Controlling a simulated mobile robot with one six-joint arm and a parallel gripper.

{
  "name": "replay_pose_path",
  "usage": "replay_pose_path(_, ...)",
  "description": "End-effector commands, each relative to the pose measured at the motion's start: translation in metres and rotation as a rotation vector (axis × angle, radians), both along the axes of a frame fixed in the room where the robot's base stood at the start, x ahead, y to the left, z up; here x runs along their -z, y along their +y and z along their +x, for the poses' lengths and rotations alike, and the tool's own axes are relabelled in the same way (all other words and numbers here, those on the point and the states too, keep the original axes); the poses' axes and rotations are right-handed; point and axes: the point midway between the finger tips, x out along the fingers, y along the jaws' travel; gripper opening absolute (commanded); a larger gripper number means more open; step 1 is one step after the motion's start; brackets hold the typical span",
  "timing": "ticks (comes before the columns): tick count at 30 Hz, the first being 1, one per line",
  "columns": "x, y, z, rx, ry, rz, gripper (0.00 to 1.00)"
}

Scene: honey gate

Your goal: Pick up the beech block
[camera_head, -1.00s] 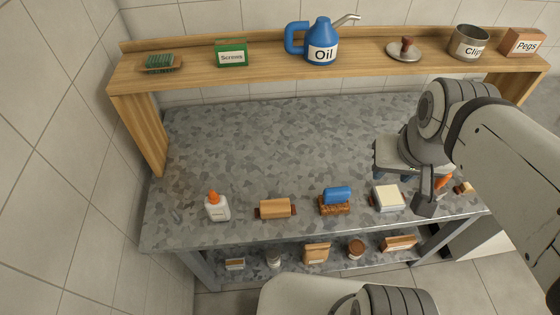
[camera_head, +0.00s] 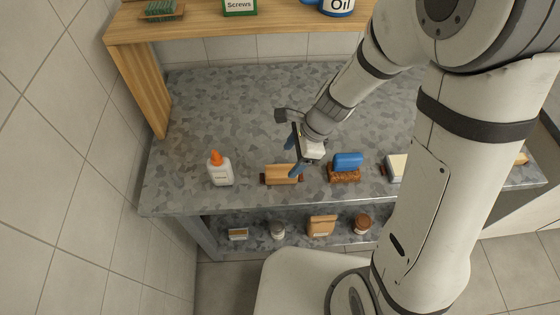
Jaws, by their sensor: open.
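The beech block appears to be the light tan wooden block (camera_head: 280,173), lying on a dark brown piece that shows at both its ends, near the bench's front edge. My gripper (camera_head: 293,155) has its blue-tipped fingers spread and empty. It hangs over the block's right part, tilted, and one finger overlaps the block's right end in the picture. I cannot tell whether that finger touches it.
A white glue bottle (camera_head: 220,170) with an orange cap stands left of the block. A blue piece on a brown base (camera_head: 346,167) sits close on the right. The grey bench (camera_head: 215,100) is clear behind.

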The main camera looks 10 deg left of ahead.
Motion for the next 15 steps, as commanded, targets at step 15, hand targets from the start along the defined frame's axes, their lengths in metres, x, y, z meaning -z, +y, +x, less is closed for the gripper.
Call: replay_pose_path(15,0.061,0.021,0.001,0.045,0.03,-0.004,0.66)
